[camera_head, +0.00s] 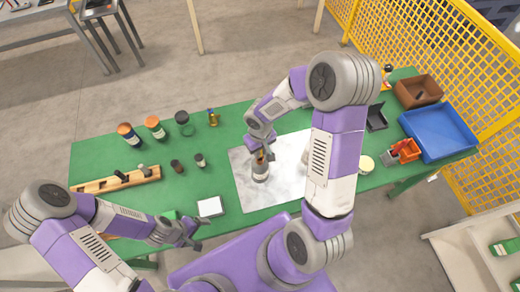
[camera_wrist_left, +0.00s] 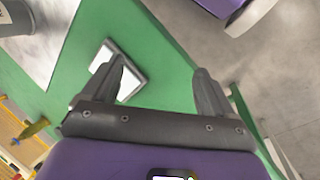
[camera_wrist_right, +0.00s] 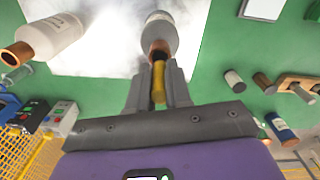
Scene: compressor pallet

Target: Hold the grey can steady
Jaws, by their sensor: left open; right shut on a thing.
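The grey can (camera_head: 260,174) stands on a white marbled mat (camera_head: 290,185) on the green table. In the right wrist view the can (camera_wrist_right: 160,35) shows a pale label and a copper-brown neck. My right gripper (camera_head: 263,154) is above the can's top, shut on a yellow cylindrical piece (camera_wrist_right: 158,82). That piece lines up with the can's neck; I cannot tell whether it is inside it. My left gripper (camera_head: 194,236) is open and empty at the table's front edge, left of and apart from the can. Its two spread fingers (camera_wrist_left: 160,85) show in the left wrist view.
A white-topped square pad (camera_head: 210,206) lies near the left gripper. Several jars (camera_head: 155,127) and a wooden rack (camera_head: 115,180) stand left. A blue tray (camera_head: 440,130) and brown bin (camera_head: 418,91) are right.

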